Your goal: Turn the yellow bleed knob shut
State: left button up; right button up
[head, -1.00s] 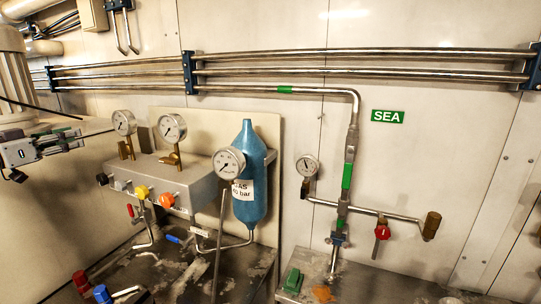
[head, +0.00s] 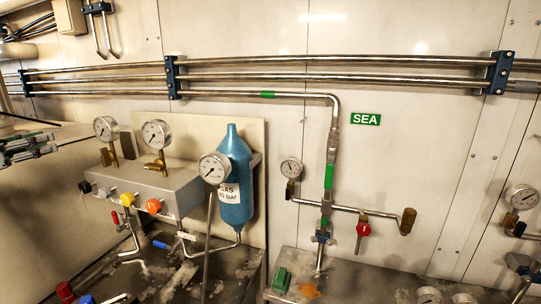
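The yellow bleed knob (head: 127,199) sits on the front face of a grey manifold block (head: 160,185), at the left of the head view. A black knob (head: 85,187) is to its left and an orange knob (head: 153,206) to its right. My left gripper (head: 50,143) is at the far left edge, partly cut off, left of the block and higher in the picture than the yellow knob. It is apart from the knob and holds nothing that I can see. Its finger gap is too small to read. My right gripper is not in view.
Pressure gauges (head: 156,134) stand on the block. Another gauge (head: 214,168) on a thin post is in front of a blue cylinder (head: 234,180).

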aim_at(127, 199)
jog(key=k+j, duration=0.2)
jog(key=k, duration=0.25)
jog(key=k+j, duration=0.2)
jog(key=k, duration=0.3)
jog(key=k+j, duration=0.2)
jog(key=k, duration=0.25)
